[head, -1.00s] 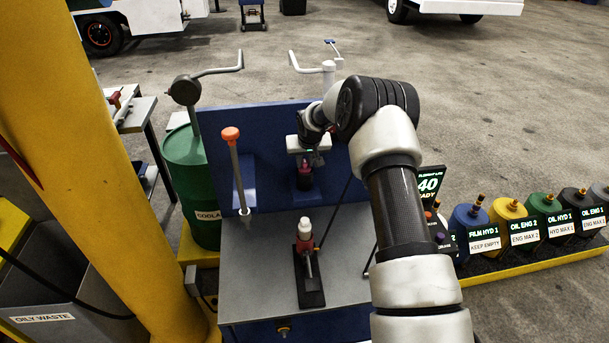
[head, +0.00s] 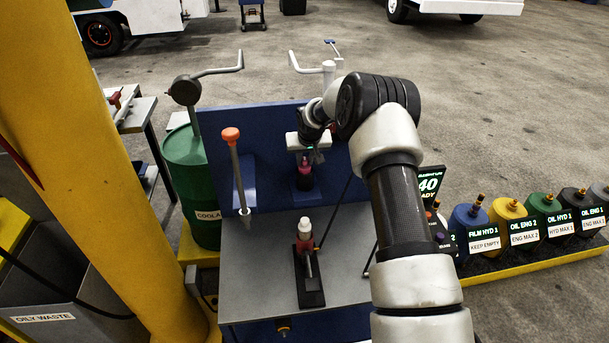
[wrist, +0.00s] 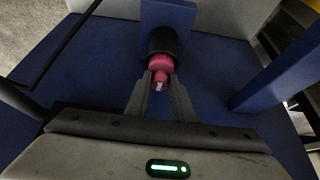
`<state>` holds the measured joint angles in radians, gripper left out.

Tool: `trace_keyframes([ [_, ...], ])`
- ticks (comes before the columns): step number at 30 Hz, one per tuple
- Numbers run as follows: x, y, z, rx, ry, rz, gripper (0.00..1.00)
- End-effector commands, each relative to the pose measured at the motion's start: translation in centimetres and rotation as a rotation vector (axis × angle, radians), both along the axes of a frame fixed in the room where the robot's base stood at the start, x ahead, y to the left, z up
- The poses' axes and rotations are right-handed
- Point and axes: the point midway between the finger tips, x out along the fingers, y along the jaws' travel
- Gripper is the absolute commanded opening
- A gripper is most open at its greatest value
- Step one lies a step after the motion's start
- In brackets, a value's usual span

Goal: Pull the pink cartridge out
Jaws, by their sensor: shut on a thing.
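The pink cartridge (wrist: 160,68) shows in the wrist view, with its ribbed body partly inside a dark round socket (wrist: 161,42) on a blue block. My gripper (wrist: 160,82) is shut on the cartridge's narrower near end, one finger on each side. How deep the cartridge sits in the socket is hidden.
A grey bench (head: 270,270) holds a black stand with a white-topped red bottle (head: 305,230). An orange-knobbed lever (head: 231,135) stands left of my gripper. A blue upright (wrist: 275,80) is at the right in the wrist view. Several labelled containers (head: 505,225) stand at the right.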

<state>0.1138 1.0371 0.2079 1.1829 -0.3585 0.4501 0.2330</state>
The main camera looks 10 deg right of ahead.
Motion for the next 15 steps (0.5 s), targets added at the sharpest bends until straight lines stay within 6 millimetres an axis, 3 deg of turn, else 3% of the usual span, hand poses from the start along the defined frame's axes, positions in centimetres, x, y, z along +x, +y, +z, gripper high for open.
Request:
trace_keyframes([
  [15, 0.1, 0.0, 2.4, 0.000, -0.002, 0.000, 0.00],
])
